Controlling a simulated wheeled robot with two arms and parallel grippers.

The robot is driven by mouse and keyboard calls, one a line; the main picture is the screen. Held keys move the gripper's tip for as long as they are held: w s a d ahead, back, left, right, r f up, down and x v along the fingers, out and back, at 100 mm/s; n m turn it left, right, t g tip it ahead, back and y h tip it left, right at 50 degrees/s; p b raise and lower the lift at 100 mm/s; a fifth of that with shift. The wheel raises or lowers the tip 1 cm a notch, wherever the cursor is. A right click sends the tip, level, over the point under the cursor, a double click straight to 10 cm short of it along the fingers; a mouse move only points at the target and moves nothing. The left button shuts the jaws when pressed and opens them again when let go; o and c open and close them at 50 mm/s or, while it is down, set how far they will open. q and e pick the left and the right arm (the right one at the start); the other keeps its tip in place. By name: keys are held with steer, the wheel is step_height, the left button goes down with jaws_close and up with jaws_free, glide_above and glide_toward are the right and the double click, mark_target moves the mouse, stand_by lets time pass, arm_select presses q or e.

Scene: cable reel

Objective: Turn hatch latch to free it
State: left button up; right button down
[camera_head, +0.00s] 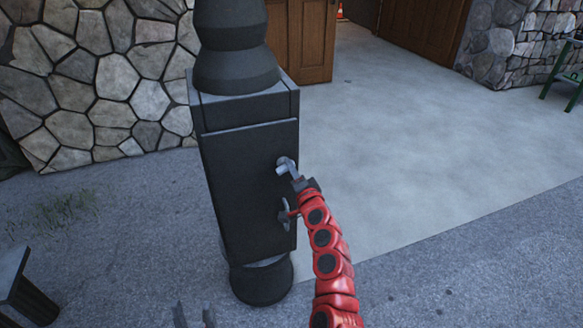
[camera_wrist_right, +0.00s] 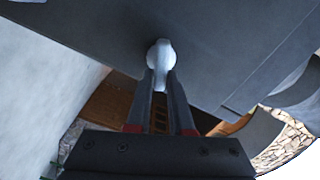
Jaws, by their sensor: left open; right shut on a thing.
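A dark grey post holds a flat hatch door (camera_head: 245,185), which looks closed. A pale grey latch (camera_head: 284,166) sits near the upper right edge of the door. My right gripper (camera_head: 294,176), on the red arm, is shut on the latch. In the right wrist view the latch (camera_wrist_right: 161,55) has a round hub and a short lever, and the fingertips of my right gripper (camera_wrist_right: 161,80) close around the lever. The fingers hide part of the lever. My left gripper (camera_head: 194,315) is open and empty at the bottom edge, low and apart from the post.
A dark object (camera_head: 22,285) stands at the lower left. A stone wall (camera_head: 110,75) and wooden door (camera_head: 300,40) are behind.

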steer(key=m, duration=0.4)
steer(key=shift+f+m, duration=0.3)
stand_by(0.4)
steer(key=c, duration=0.8)
jaws_free()
steer(key=shift+s+p, duration=0.1)
steer(key=shift+p, duration=0.2)
steer(key=v, duration=1.7)
steer(key=shift+s+d, duration=0.1)
